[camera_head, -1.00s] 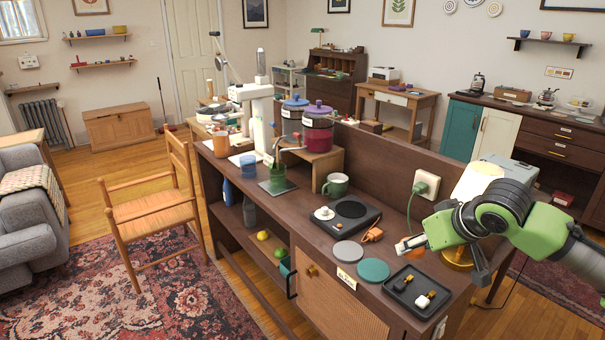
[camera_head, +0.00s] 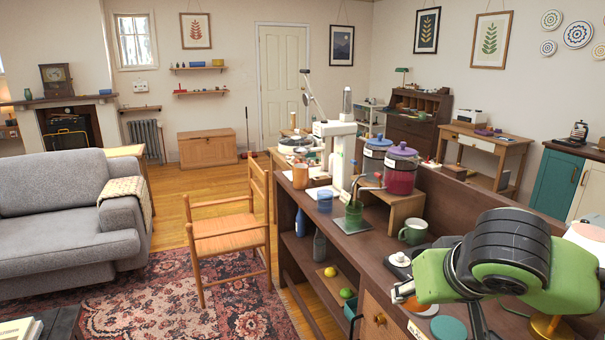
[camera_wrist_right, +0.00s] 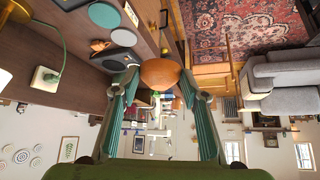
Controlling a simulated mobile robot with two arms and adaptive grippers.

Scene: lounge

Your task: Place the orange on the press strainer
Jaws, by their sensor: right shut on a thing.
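My right gripper (camera_head: 402,292) reaches in from the right over the near end of the long brown counter. In the right wrist view its green fingers are shut on the orange (camera_wrist_right: 160,73), held at their tips. In the head view the fingers and arm mostly hide the orange. A tall white stand (camera_head: 342,150), which looks like the press, stands farther along the counter, well beyond my gripper. I cannot make out its strainer. My left gripper is not in view.
Yellow and green fruit lie on the lower shelf. Open rug lies left.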

